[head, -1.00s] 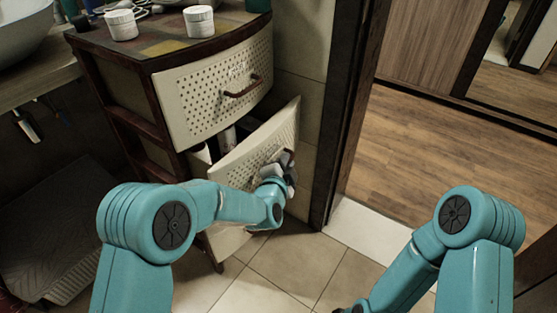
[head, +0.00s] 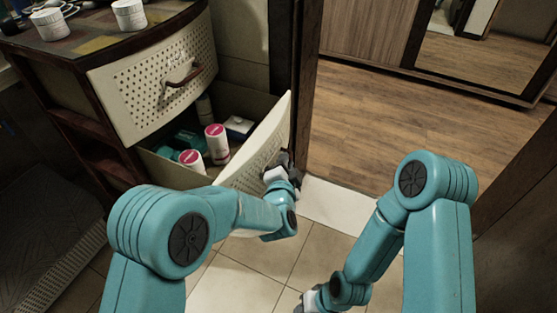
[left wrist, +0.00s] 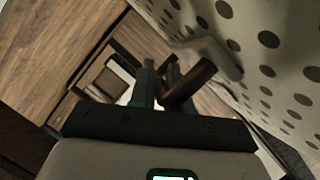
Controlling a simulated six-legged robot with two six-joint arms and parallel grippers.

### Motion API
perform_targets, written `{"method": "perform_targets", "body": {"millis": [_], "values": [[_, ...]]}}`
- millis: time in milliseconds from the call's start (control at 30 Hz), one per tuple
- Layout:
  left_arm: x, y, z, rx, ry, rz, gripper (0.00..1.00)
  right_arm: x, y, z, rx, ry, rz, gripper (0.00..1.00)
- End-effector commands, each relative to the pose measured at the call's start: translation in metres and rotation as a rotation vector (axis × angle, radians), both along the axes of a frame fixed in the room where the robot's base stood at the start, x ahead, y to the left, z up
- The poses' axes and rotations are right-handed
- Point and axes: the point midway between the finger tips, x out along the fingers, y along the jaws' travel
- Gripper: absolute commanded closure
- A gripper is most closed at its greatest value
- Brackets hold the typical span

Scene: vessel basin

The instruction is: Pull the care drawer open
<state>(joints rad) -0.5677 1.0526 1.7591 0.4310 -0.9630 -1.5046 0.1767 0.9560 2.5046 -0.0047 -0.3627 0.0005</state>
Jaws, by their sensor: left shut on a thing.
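The care drawer (head: 262,150) is a cream, perforated drawer below the top drawer, and it stands well out from the cabinet. Inside it I see white bottles with pink caps (head: 216,145) and teal items. My left gripper (head: 283,168) is at the drawer's front. In the left wrist view, my left gripper (left wrist: 165,85) is shut on the dark brown drawer handle (left wrist: 188,84), next to the perforated front (left wrist: 265,50). My right gripper (head: 312,300) is low at the bottom of the head view, above the tiles; its fingers are too small to read.
The closed top drawer (head: 150,85) with its brown handle is above. White jars (head: 130,14) stand on the cabinet top. A door frame (head: 306,80) is close to the right of the open drawer. Tiled floor (head: 250,275) in front is clear.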

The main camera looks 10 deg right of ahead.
Motion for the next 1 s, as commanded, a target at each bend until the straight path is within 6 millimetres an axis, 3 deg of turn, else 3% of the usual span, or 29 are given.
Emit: {"method": "perform_targets", "body": {"millis": [567, 600, 633, 1000], "values": [[-0.0027, -0.0036, -0.0002, 0.001, 0.000, 0.000, 1.00, -0.0003, 0.0002, 0.0005, 0.000, 0.001, 0.001, 0.57], [-0.0027, -0.0036, -0.0002, 0.001, 0.000, 0.000, 0.70, -0.0003, 0.0002, 0.0006, 0.000, 0.001, 0.000, 0.57], [-0.0027, -0.0037, -0.0002, 0.001, 0.000, 0.000, 0.62, -0.0003, 0.0002, 0.0005, 0.000, 0.001, 0.000, 0.57], [-0.0081, -0.0033, 0.0019, 0.000, 0.000, 0.000, 0.62, -0.0002, 0.0002, 0.0020, 0.000, 0.001, 0.000, 0.57]]}}
